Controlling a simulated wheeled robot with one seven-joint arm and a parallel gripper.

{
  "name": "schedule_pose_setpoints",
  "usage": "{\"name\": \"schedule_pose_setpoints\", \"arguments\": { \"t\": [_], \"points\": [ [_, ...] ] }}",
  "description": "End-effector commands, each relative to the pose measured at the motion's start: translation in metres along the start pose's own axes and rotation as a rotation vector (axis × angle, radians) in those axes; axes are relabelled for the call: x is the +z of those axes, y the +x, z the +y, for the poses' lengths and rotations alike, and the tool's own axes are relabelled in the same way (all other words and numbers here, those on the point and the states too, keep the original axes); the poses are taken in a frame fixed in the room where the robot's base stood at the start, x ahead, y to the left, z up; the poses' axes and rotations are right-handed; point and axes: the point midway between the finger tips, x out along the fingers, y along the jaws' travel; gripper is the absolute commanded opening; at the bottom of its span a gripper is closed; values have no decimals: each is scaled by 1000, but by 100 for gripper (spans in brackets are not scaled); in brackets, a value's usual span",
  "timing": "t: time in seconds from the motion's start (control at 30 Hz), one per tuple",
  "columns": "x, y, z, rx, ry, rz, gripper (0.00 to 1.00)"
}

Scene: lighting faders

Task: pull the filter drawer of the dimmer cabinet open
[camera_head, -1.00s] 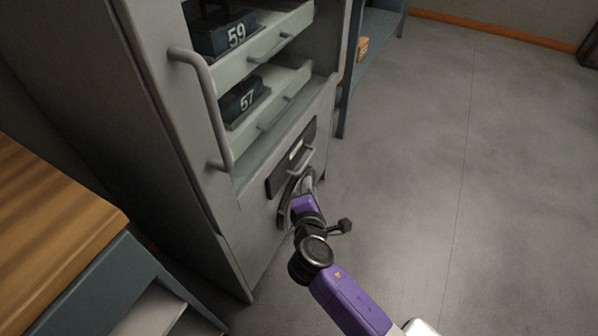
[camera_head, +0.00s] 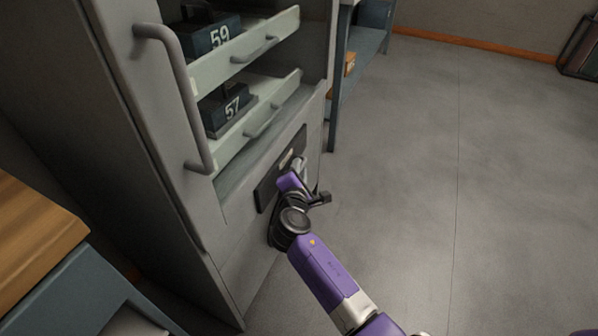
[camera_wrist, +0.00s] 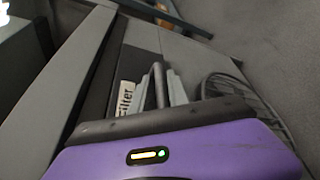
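The dimmer cabinet (camera_head: 180,190) is a tall grey unit at the left of the head view. Its filter drawer (camera_head: 264,196) is a black-fronted panel low on the front, with a small pale label and a bar handle. The drawer front looks flush with the cabinet. In the wrist view the label (camera_wrist: 125,97) reads "Filter", and the dark handle (camera_wrist: 157,76) stands beside it. My gripper (camera_head: 299,167) is at the handle. In the wrist view its pale fingers (camera_wrist: 160,92) are apart, one on each side of the handle; contact cannot be made out. The purple gripper body hides the lower part.
Trays with modules marked 59 (camera_head: 212,38) and 57 (camera_head: 230,108) stick out above the drawer. A long vertical handle (camera_head: 185,95) is at the left. A wooden-topped bench (camera_head: 35,235) is at lower left. A blue shelf (camera_head: 362,50) stands behind. The floor at right is clear.

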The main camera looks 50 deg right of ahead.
Motion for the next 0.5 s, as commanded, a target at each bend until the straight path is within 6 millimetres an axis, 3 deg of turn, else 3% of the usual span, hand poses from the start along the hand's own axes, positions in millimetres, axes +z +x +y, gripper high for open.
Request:
{"name": "schedule_pose_setpoints", "arguments": {
  "t": [0.23,0.27,0.37,0.5],
  "points": [
    [0,1,0,0,1,0,21],
    [0,1,0,0,1,0,19],
    [0,1,0,0,1,1,0],
    [0,1,0,0,1,1,0]
  ]
}}
